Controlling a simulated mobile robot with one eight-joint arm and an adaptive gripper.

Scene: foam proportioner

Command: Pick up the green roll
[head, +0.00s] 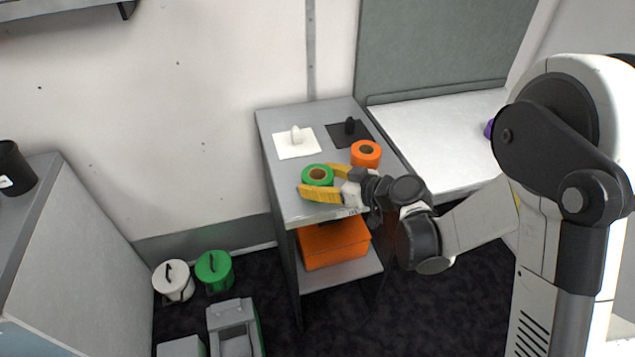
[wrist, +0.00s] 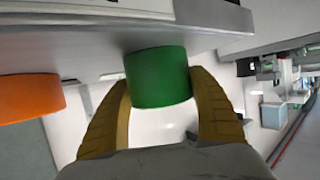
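The green roll (head: 317,175) stands on the grey cart top near its front left corner, with its round hole facing up. My gripper (head: 312,178) reaches in from the right with its two yellow fingers on either side of the roll. In the wrist view the green roll (wrist: 158,78) fills the space between the fingertips of my gripper (wrist: 160,88). The fingers lie very close to its sides; whether they press on it I cannot tell. The roll appears to rest on the surface.
An orange roll (head: 366,154) stands behind and to the right. A white plate (head: 289,147) and a dark plate (head: 342,136), each with a knob, lie farther back on the cart (head: 275,124). An orange box (head: 332,246) is on the shelf below. A white bench (head: 440,140) adjoins.

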